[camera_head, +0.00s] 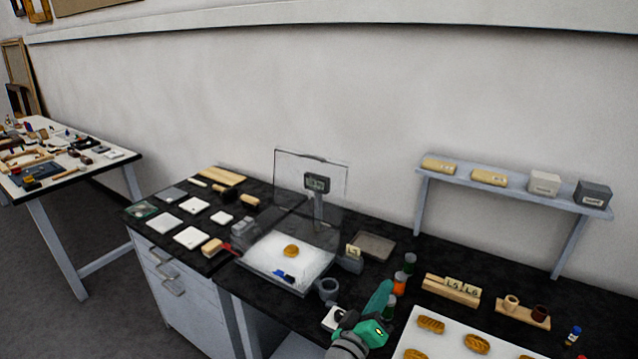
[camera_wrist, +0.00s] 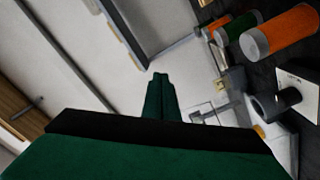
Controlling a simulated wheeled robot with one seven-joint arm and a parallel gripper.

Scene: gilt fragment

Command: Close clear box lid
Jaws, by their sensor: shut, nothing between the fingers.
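The clear box (camera_head: 262,276) sits on the black bench in the middle of the head view. Its transparent lid (camera_head: 292,170) stands open, raised upright at the back of the box. Inside, on a white lining, lie a golden fragment (camera_head: 291,251) and a small blue item (camera_head: 284,274). My green gripper (camera_head: 381,300) is to the right of the box and in front of it, apart from it. In the wrist view my gripper (camera_wrist: 161,84) has its fingers together, with nothing held. The lid is hard to make out in the wrist view.
A grey display on a post (camera_head: 317,184) stands behind the box. A white tray of golden pieces (camera_head: 452,338) lies at right.

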